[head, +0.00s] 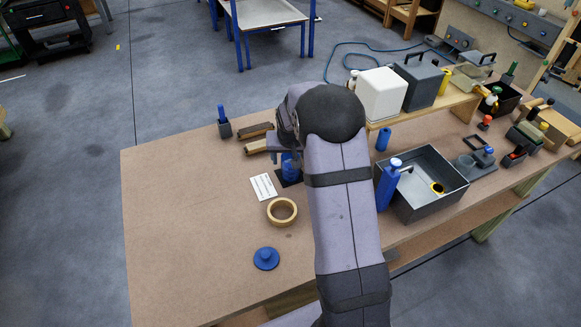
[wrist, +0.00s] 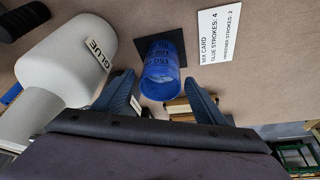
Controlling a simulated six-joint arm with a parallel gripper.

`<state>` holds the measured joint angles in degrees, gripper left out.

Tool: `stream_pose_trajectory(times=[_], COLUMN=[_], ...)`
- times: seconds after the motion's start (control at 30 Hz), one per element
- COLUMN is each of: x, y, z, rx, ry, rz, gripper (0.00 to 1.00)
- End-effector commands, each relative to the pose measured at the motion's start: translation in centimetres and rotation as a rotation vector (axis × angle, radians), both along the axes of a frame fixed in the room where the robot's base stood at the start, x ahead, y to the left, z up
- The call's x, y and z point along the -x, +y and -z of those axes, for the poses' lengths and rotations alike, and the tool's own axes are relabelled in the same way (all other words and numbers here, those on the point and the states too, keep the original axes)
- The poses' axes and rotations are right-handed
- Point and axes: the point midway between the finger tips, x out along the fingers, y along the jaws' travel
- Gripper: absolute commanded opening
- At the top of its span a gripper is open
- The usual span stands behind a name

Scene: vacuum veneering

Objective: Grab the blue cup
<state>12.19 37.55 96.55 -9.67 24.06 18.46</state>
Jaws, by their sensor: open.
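The blue cup (wrist: 160,72) has dark graduation marks and stands on a small black square pad (wrist: 150,45). In the head view the cup (head: 291,168) is partly hidden under my arm. My gripper (wrist: 158,85) is open, with one blue-grey finger on each side of the near end of the cup in the wrist view. A gap shows between the cup and each finger. I cannot tell how far the fingers reach along the cup.
A white glue bottle (wrist: 55,75) stands close beside my gripper. A mix card (head: 263,187) lies beside the pad. A grey bin (head: 430,205) is at right. The table's left side is clear.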

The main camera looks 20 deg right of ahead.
Motion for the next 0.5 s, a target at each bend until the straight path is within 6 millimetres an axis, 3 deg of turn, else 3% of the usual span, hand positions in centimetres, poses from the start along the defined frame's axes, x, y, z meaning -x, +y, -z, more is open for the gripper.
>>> stream_pose_trajectory(times=[0.03, 0.23, 0.5], x=[-0.01, -0.01, -0.04], y=[0.0, 0.0, -0.01], z=[-0.01, -0.04, -0.11], rx=[0.0, 0.0, 0.001], ry=[0.0, 0.0, -0.002], rz=[0.0, 0.0, 0.0], gripper=[0.65, 0.18, 0.17])
